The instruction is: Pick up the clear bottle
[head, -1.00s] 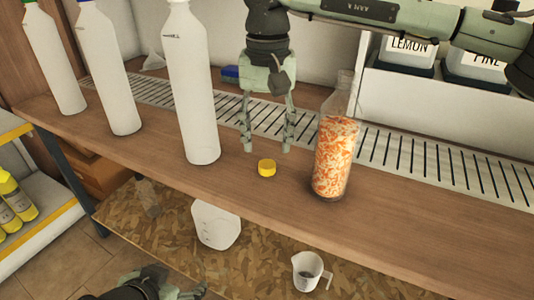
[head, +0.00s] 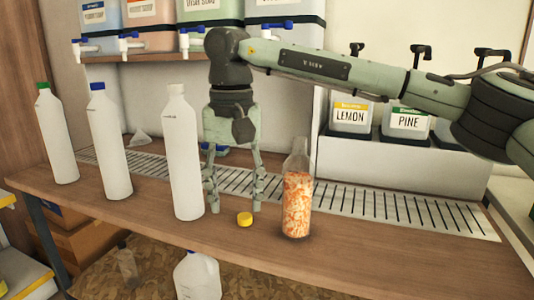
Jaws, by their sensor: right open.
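The clear bottle (head: 297,205) stands upright on the wooden counter. It is see-through, with orange and white bits inside and an open neck. My right gripper (head: 236,211) points straight down, open and empty, to the left of the clear bottle and apart from it. Its fingertips are low over the counter, behind a yellow cap (head: 245,219) that lies there. My left gripper does not show in the head view now.
Three white bottles stand to the left: one with a green cap (head: 57,135), one with a blue cap (head: 108,145) and a tall one (head: 184,155) close to my right gripper. A slotted drain grate (head: 360,202) runs behind. The counter (head: 400,252) is clear to the right.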

